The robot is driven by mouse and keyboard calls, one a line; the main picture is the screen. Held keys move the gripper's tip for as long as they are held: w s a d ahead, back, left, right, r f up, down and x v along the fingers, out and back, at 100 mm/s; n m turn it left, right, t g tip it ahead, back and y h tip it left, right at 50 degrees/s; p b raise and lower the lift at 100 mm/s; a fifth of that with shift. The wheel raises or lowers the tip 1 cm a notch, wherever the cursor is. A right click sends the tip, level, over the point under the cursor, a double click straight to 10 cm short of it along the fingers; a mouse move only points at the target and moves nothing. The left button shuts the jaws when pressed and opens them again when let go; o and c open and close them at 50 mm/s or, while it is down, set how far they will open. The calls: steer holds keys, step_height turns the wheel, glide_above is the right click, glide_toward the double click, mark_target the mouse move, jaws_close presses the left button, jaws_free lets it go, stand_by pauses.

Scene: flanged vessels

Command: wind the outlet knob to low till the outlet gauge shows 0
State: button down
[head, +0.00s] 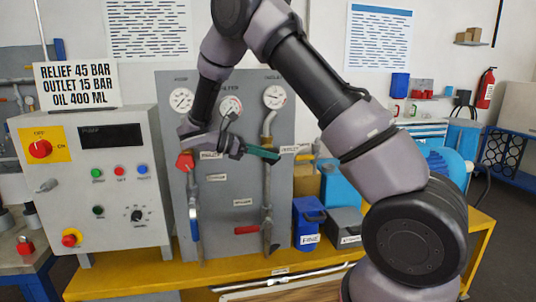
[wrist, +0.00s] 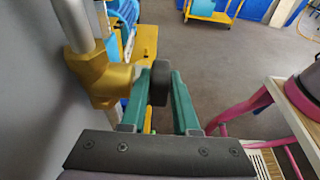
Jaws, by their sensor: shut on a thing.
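My gripper (head: 262,154) reaches across the grey panel (head: 232,215) to the right-hand pipe, beside a label that seems to read outlet (head: 295,149). In the wrist view its green fingers (wrist: 169,76) are shut on a dark round knob (wrist: 159,86). The knob sits on a brass valve body (wrist: 102,76) on the pipe. In the head view the fingers hide the knob. The right-hand gauge (head: 275,97), above this pipe, has a white dial. Its needle is too small to read surely.
A middle gauge (head: 231,106) and left gauge (head: 181,100) share the panel. A red knob (head: 186,161) is on the left pipe. A control box (head: 95,190) with a sign (head: 76,85) stands left. A blue bin (head: 308,222) stands right on the yellow bench (head: 225,273).

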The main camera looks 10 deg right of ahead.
steer(key=c, duration=0.9)
jaws_free()
steer(key=shift+c, duration=0.2)
steer(key=v, duration=1)
steer(key=shift+a, duration=0.4)
steer(key=shift+r, duration=0.1)
